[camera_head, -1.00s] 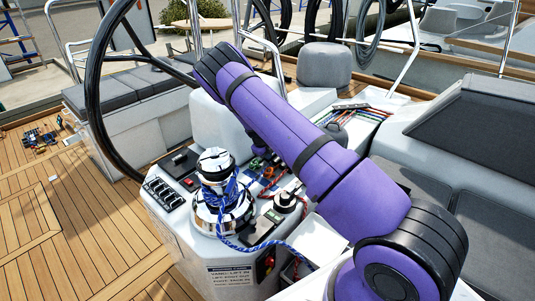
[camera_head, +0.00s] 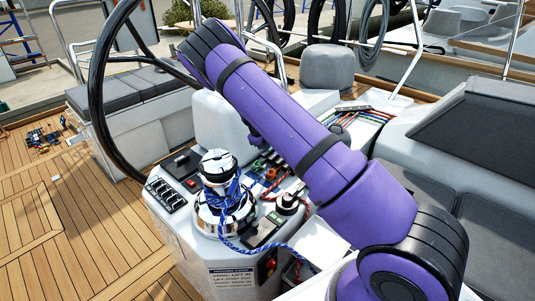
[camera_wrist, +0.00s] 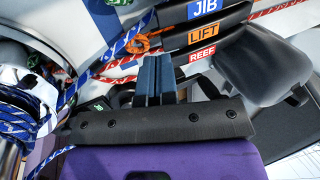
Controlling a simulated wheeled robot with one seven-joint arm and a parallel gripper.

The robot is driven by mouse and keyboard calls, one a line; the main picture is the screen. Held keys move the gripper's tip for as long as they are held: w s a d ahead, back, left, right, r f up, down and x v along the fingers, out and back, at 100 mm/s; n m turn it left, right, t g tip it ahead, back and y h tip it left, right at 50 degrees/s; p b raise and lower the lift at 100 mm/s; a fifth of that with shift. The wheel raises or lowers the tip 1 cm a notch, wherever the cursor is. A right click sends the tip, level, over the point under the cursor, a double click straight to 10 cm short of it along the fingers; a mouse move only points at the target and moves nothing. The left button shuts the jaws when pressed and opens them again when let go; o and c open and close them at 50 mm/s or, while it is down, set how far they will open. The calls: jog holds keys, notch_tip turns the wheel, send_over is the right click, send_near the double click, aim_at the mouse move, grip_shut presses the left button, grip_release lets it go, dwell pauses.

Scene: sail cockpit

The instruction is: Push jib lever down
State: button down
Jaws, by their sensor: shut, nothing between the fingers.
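In the wrist view, the jib lever (camera_wrist: 206,12) is dark with a blue JIB label, cut off by the top edge. Below it are the dark lever with the orange LIFT label (camera_wrist: 203,34) and the one with the red REEF label (camera_wrist: 202,56). My gripper (camera_wrist: 153,62) is shut and empty, its blue-grey fingers together. The fingertips lie to the left of the LIFT and REEF labels and below the JIB label in the picture. I cannot tell whether they touch a lever.
A chrome winch (camera_head: 217,172) wrapped in blue rope stands left of my arm; it also shows in the wrist view (camera_wrist: 14,82). A black steering wheel (camera_head: 97,88) rises behind. Blue and red-white ropes and an orange knotted cord (camera_wrist: 137,40) run close to the fingers.

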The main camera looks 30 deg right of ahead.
jog(key=shift+v, duration=1.45)
jog(key=s+a+r+n+y, duration=0.2)
jog(key=s+r+n, duration=0.35)
jog(key=r, duration=0.45)
jog(key=s+a+r+n+t+y, duration=0.1)
jog(key=s+a+r+n, duration=0.25)
jog(key=s+r, duration=0.45)
jog(key=s+a+r+n+y, duration=0.25)
jog(key=r+n, duration=0.25)
jog(key=r, duration=0.7)
jog(key=s+a+r+n+t, duration=0.1)
jog(key=s+r+n, duration=0.2)
jog(key=s+n, duration=0.3)
jog(key=s+a+r+n+t+h, duration=0.1)
jog(key=s+r+n, duration=0.2)
jog(key=s, duration=1.1)
jog(key=s+a+r+n, duration=0.1)
jog(key=s+r+n, duration=0.3)
jog(key=s+n, duration=0.5)
jog(key=shift+s+t+h, duration=0.35)
jog(key=shift+s+t, duration=0.05)
jog(key=shift+s, duration=0.25)
jog(key=shift+a, duration=0.1)
